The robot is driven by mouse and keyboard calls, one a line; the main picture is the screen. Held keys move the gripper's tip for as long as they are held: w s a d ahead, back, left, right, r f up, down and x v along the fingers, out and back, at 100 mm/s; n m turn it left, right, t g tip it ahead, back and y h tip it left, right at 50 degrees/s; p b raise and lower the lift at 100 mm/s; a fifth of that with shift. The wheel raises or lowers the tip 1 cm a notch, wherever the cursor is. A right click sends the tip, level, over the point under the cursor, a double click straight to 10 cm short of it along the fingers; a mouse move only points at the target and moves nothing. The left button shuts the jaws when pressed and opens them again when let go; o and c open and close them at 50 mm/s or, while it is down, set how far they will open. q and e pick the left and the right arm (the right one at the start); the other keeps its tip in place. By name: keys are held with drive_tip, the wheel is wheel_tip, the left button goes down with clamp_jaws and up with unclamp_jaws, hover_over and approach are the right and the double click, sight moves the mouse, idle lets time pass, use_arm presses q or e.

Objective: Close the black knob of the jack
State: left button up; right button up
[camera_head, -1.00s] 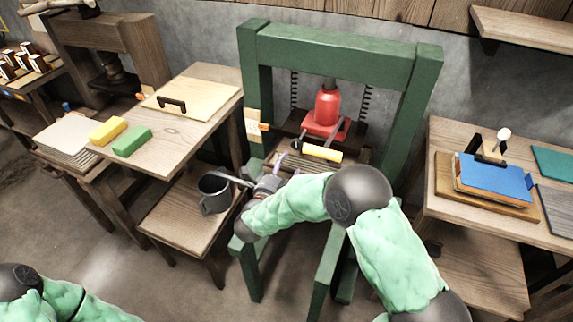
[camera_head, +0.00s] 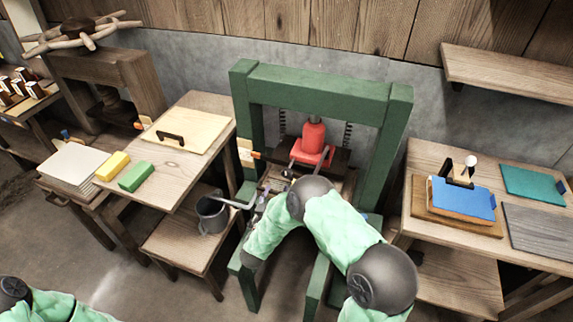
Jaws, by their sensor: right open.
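The red jack (camera_head: 313,143) stands upright inside the green press frame (camera_head: 318,92). Its black knob is too small to make out surely; a small dark part shows low in front of the jack. My right arm reaches across the front of the press and hides much of its lower part. My right gripper (camera_head: 272,187) is open, below and to the left of the jack, mostly hidden by my own arm. I cannot tell whether it touches anything. Only part of my left arm shows at the bottom left; its gripper is out of view.
A grey mug (camera_head: 211,214) stands on a low wooden stool left of the press. A wooden table (camera_head: 186,182) holds a yellow block (camera_head: 113,166) and a green block (camera_head: 136,176). The right table (camera_head: 421,168) holds a blue board (camera_head: 463,198). The press posts flank my right arm.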

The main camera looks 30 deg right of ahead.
sight(286, 176)
drive_tip(key=shift+n, duration=0.5)
drive_tip(key=b+x, duration=0.2)
drive_tip(key=x, duration=0.8)
drive_tip(key=shift+w+d+f, duration=0.15)
drive_tip(key=shift+w+d, duration=0.1)
drive_tip(key=shift+d, duration=0.05)
drive_tip(key=c, duration=1.2)
